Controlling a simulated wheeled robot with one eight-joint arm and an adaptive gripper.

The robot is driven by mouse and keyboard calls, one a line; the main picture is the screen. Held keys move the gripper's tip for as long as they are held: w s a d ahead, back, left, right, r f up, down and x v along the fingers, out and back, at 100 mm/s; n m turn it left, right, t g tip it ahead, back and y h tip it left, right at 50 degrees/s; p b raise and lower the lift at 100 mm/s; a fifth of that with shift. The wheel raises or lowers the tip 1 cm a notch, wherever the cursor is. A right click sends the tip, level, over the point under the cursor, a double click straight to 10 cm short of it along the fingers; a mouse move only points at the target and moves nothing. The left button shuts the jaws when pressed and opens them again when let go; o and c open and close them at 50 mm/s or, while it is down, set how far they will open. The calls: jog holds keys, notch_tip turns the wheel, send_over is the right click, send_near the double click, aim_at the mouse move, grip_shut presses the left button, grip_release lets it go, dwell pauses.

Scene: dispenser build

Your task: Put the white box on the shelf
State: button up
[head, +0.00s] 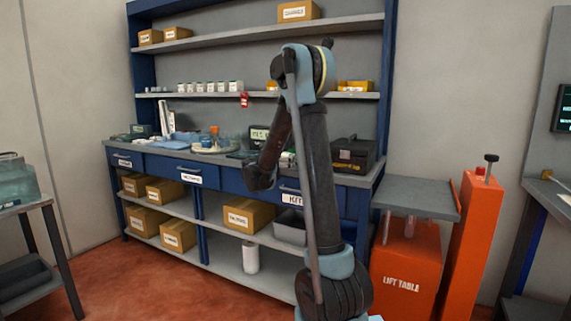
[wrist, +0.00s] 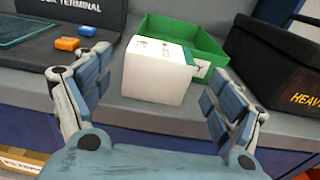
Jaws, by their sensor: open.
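The white box (wrist: 154,78) stands upright on the grey counter (wrist: 128,117) in the wrist view, with small dark marks on its top. My gripper (wrist: 160,72) is open, with one finger to the left of the box and one to the right, and clear gaps on both sides. In the head view my gripper (head: 262,178) is low at the counter's front, mostly dark and partly behind my arm. The shelf (head: 328,94) above the counter carries a row of several small white containers (head: 210,87) at its left part.
A green tray (wrist: 190,35) sits just behind the white box; I cannot tell if they touch. A black case (wrist: 275,60) stands to the right and a dark terminal (wrist: 65,18) to the left. Orange (wrist: 66,44) and blue (wrist: 87,30) pieces lie by the terminal.

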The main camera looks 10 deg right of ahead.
jog(key=x, duration=0.5)
jog(key=shift+w+f, duration=0.1)
jog(key=shift+f, duration=0.15)
jog(key=shift+a, duration=0.1)
jog(key=shift+c, duration=0.2)
jog(key=c, duration=1.3)
jog(key=shift+r, duration=0.15)
jog(key=shift+c, duration=0.2)
